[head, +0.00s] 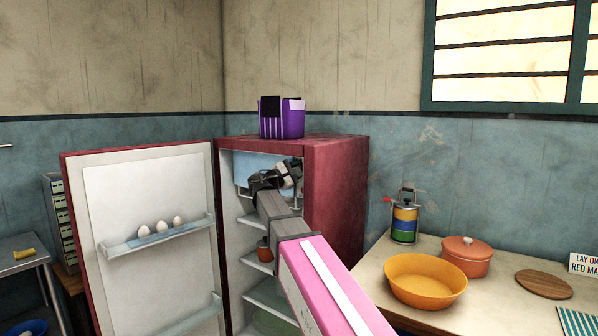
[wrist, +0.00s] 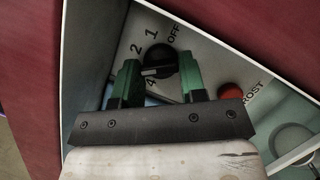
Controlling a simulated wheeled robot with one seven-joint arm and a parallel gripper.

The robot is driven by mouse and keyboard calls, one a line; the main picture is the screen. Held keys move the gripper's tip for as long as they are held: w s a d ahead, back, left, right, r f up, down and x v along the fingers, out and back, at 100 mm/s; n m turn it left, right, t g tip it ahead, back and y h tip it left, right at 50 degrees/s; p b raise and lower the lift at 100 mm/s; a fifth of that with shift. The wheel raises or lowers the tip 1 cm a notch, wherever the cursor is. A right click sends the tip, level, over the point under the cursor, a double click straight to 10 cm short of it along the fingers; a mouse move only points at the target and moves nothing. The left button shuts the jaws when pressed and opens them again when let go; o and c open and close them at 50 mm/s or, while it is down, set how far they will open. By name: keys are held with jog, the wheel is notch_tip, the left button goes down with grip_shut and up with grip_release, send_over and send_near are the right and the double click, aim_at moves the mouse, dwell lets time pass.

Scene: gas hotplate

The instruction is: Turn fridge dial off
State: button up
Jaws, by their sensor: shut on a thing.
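The red fridge (head: 335,195) stands in the corner with its door (head: 150,235) swung open to the left. In the wrist view, the black round dial (wrist: 163,69) sits on a pale panel marked OFF, 1, 2 and 4. A light mark on the dial points left, towards the numbers and away from OFF. My gripper (wrist: 158,62) has its green fingers on either side of the dial and is shut on it. In the head view, my gripper (head: 289,174) is inside the top of the fridge, and the dial cannot be made out there.
A red button (wrist: 232,91) sits right of the dial, beside lettering ending in "ROST". Fridge shelves lie below my arm; an orange-brown jar (head: 264,250) stands on one. Eggs (head: 161,227) sit in the door rack. A purple container (head: 283,120) stands on the fridge.

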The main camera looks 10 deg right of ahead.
jog(key=shift+r+m+g+y, duration=0.1)
jog(key=shift+m+g+y, duration=0.25)
jog(key=shift+m, duration=0.75)
jog(key=shift+m+g+y, duration=0.15)
jog(key=shift+m+g, duration=0.3)
jog(key=shift+m, duration=0.65)
jog(key=o, duration=0.9)
jog(key=v, duration=1.1)
jog(key=shift+w, duration=0.1)
